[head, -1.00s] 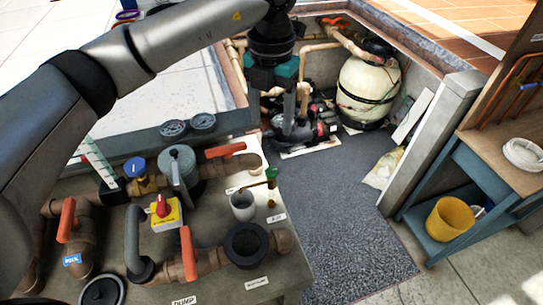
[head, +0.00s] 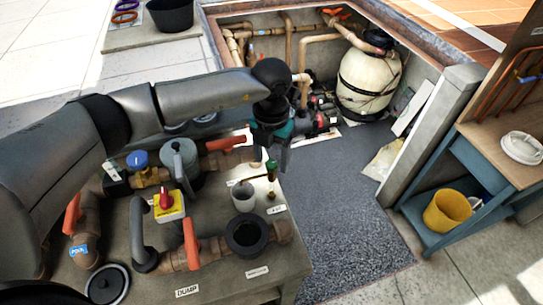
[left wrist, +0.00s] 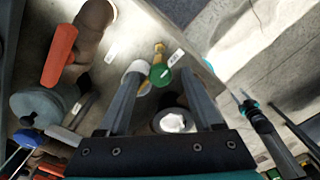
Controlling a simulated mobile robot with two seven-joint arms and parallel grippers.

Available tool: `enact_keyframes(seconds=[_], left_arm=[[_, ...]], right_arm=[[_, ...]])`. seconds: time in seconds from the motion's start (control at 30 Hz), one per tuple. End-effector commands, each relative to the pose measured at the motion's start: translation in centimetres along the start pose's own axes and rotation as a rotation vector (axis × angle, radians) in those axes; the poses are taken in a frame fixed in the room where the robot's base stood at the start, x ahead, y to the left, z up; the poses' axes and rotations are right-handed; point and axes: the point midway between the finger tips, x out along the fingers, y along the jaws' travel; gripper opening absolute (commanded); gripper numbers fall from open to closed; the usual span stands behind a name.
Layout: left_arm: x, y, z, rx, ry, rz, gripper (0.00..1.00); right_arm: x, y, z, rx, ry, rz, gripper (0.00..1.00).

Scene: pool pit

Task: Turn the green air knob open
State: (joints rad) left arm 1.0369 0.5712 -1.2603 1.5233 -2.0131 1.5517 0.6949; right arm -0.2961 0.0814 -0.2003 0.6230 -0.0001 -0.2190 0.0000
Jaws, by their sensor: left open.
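The green air knob (head: 271,165) sits on a small brass fitting near the right edge of the bench, beside a white cup. In the left wrist view the green knob (left wrist: 160,76) lies between the two finger lines, near the tips. My left gripper (head: 284,165) is open and empty, fingers pointing down, close above and beside the knob; I cannot tell whether it touches it. The left fingers (left wrist: 160,82) spread apart in the wrist view. What seems to be my right gripper (left wrist: 242,95) shows at the right of that view, its jaws unclear.
The bench (head: 225,280) carries pipes, orange-red handles (head: 191,243), a red-and-yellow switch (head: 168,205), a white cup (head: 243,197) and a dark open-topped fitting (head: 247,236). A blue shelf with a yellow bucket (head: 447,210) stands right. Grey floor (head: 345,200) lies clear between.

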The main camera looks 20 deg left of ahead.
Motion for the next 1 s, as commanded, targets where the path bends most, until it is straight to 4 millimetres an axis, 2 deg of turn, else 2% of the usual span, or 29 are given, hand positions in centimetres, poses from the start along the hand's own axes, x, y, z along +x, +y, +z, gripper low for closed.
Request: enact_keyframes(seconds=[0.1, 0.7, 1.0], left_arm=[[0.0, -0.02, 0.0, 0.0, 0.0, 0.0, 0.67], [-0.07, -0.03, 0.01, 0.0, 0.0, -0.001, 0.0], [-0.08, -0.03, 0.02, -0.005, 0.0, -0.001, 0.0]], right_arm=[[0.0, -0.03, 0.21, 0.0, -0.003, 0.0, 0.5], [-0.01, -0.1, 0.54, 0.001, -0.01, -0.001, 0.5], [-0.01, -0.13, 0.55, 0.001, -0.01, -0.002, 0.5]])
